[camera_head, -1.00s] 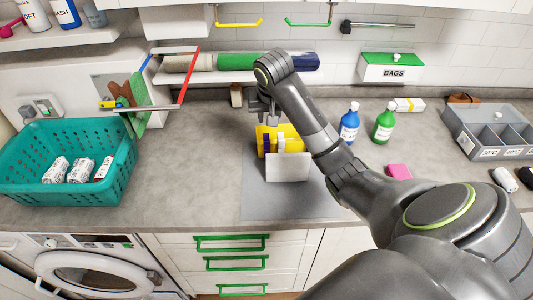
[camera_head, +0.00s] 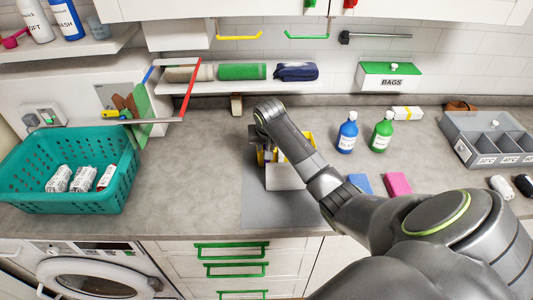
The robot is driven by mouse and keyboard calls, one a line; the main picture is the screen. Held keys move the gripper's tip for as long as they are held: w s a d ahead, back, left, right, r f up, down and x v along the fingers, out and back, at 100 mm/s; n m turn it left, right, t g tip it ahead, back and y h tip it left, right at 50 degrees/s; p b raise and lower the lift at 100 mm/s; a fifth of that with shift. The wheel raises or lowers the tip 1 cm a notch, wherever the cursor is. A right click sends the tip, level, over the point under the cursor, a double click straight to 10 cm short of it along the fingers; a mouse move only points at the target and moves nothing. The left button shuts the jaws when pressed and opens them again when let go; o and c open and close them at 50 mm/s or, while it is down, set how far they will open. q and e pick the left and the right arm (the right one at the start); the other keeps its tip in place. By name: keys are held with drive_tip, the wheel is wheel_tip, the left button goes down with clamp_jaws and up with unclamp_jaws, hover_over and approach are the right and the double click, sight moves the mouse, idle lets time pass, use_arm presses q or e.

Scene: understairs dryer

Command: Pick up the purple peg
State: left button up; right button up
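The yellow holder (camera_head: 309,140) with a white front panel (camera_head: 286,178) stands on a grey mat (camera_head: 270,211) on the counter. The purple peg is almost wholly hidden behind my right arm, at the left part of the holder. My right gripper (camera_head: 256,146) points down over the left end of the holder. Its fingers are small and partly hidden by its own wrist, so I cannot tell whether they are open or touching the peg. My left gripper is not in view.
Blue (camera_head: 347,133) and green (camera_head: 382,132) bottles stand right of the holder, with a pink block (camera_head: 398,184) and a blue block (camera_head: 359,183) nearer. A teal basket (camera_head: 64,200) is at left and a grey divided tray (camera_head: 462,131) at right. A shelf with rolls (camera_head: 241,72) hangs behind.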

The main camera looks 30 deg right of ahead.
drive_tip(key=shift+w+f, duration=0.2)
drive_tip(key=shift+f, duration=0.25)
drive_tip(key=shift+d, duration=0.1)
clamp_jaws()
